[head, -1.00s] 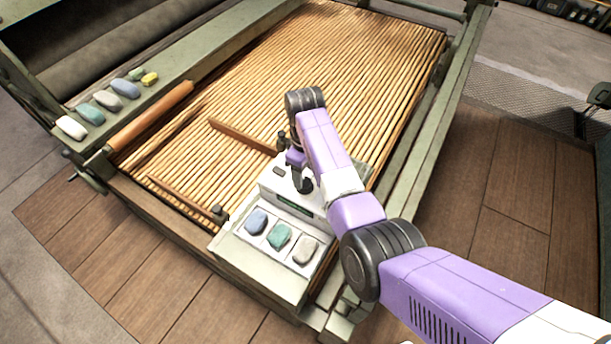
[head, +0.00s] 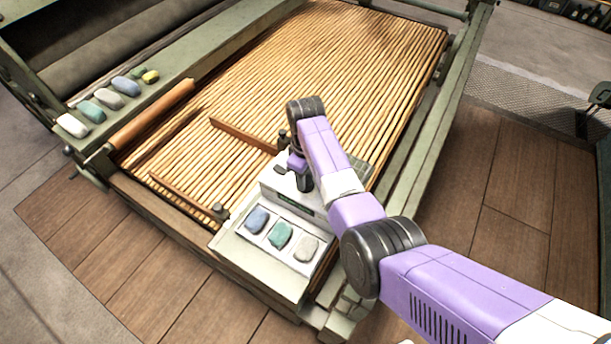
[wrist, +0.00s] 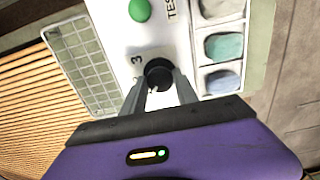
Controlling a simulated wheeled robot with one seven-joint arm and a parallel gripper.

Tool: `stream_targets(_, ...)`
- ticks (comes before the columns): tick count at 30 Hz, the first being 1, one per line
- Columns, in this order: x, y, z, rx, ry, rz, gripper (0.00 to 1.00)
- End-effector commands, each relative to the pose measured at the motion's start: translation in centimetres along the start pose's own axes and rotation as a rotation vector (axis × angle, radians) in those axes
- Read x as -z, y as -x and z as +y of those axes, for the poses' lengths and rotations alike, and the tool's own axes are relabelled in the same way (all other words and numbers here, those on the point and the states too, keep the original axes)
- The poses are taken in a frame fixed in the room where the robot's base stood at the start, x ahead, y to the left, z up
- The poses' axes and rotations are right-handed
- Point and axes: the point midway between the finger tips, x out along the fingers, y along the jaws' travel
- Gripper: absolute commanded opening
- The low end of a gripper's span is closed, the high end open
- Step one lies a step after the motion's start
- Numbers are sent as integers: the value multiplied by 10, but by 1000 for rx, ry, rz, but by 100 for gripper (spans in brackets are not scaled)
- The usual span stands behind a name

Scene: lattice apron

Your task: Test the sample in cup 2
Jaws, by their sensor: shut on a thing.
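The testing device is a pale box (head: 232,247) on the near corner of the slatted bed. Its front row has three cups, holding a blue lump (head: 257,221), a teal lump (head: 280,235) and a grey-white lump (head: 306,248). The same lumps show in the wrist view as blue (wrist: 222,82), teal (wrist: 223,47) and grey-white (wrist: 220,7). My gripper (wrist: 160,80) is shut on a round black knob (wrist: 158,70) on the device's top panel. A "3" is printed beside the knob; its other marks are hard to read. A green button (wrist: 139,10) sits near partly cut-off "TES" lettering.
A grid panel (wrist: 80,62) lies beside the knob. Several coloured lumps, including a white one (head: 72,125), lie on the green rail at left. Wooden bars (head: 243,134) cross the slatted bed (head: 330,60).

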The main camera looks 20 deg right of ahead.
Motion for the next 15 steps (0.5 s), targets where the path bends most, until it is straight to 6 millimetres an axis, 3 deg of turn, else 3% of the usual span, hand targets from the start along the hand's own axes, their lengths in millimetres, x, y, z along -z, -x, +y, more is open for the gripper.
stream_targets(8,0,1,0,0,-74,-1,0)
stream_targets(15,0,1,0,0,-246,-1,0)
